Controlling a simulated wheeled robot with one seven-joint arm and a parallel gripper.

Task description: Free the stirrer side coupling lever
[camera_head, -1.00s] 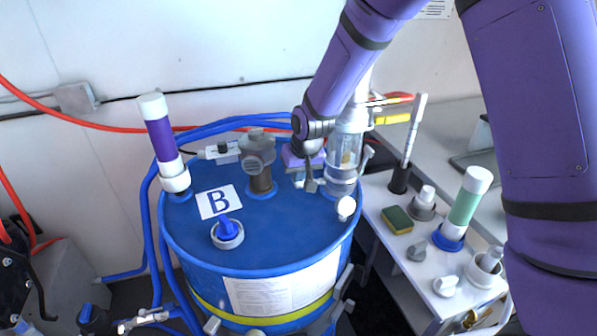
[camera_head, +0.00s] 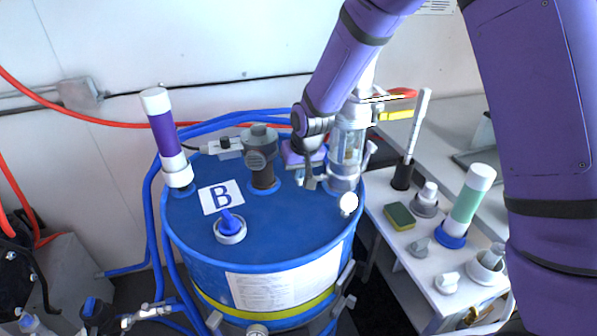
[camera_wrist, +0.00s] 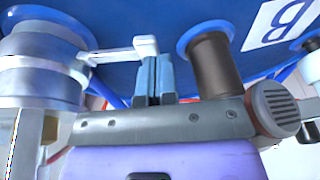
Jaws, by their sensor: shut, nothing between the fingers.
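A clear-bodied fitting with a silver coupling (camera_head: 343,184) stands on the blue drum, and the coupling shows large at the left in the wrist view (camera_wrist: 40,60). A pale lever (camera_wrist: 120,51) sticks out from the coupling toward the brown column with a grey head (camera_head: 262,165), which I take for the stirrer; its post (camera_wrist: 211,70) is right of my fingers in the wrist view. My gripper (camera_wrist: 156,75) is shut and empty, its blue fingertips close at the lever's squared end. Contact is unclear. In the head view my gripper (camera_head: 310,183) is between column and coupling.
The drum lid (camera_head: 285,225) also carries a purple-and-white tube (camera_head: 163,135), a blue-capped port (camera_head: 229,228) and a B label (camera_head: 221,197). A side table at right holds a sponge (camera_head: 399,216), a green tube (camera_head: 468,200) and small fittings. The lid's front is clear.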

